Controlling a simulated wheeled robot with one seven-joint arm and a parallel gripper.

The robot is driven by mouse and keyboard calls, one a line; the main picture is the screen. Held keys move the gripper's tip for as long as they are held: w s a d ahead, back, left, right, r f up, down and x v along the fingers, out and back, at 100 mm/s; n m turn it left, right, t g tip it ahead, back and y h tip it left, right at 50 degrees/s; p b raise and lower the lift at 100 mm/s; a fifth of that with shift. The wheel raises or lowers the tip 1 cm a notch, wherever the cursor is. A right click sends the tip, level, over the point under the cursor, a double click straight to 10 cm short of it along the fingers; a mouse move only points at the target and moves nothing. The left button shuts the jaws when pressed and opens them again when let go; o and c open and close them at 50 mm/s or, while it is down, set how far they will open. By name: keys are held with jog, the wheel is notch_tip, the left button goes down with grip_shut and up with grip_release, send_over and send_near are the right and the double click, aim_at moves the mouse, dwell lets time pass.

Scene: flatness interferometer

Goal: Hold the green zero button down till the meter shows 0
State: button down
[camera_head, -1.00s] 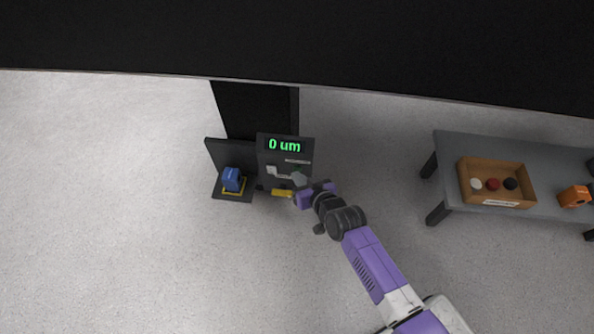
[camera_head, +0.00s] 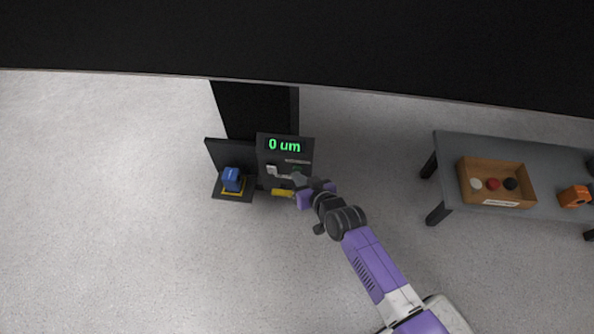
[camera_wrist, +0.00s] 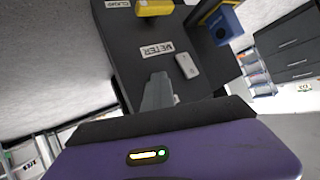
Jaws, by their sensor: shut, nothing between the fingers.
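The meter display (camera_head: 284,145) on the dark upright panel (camera_head: 265,160) reads "0 um" in green digits. My gripper (camera_head: 291,178) is shut and empty, at the front of that panel below the display. In the wrist view its grey fingers (camera_wrist: 158,92) point at the dark panel face, just below the METER label (camera_wrist: 157,49). I cannot make out the green zero button clearly; the fingers may cover it. I cannot tell whether the fingertips touch the panel.
A pale rocker switch (camera_wrist: 187,65) sits beside the fingers. A yellow clamp handle (camera_head: 282,193) is at the panel's foot. A blue block (camera_head: 232,179) stands on a yellow-marked plate to the left. A grey bench (camera_head: 450,150) with a wooden tray (camera_head: 472,200) stands at right.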

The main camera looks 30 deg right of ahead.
jog(key=shift+s+r, duration=0.1)
jog(key=shift+s, duration=0.05)
jog(key=shift+s+a+p, duration=0.5)
jog(key=shift+p, duration=0.3)
jog(key=s+a+p, duration=0.1)
jog(key=s+p, duration=0.1)
jog(key=p, duration=0.1)
jog(key=s+a+p, duration=0.2)
jog(key=shift+p, duration=0.4)
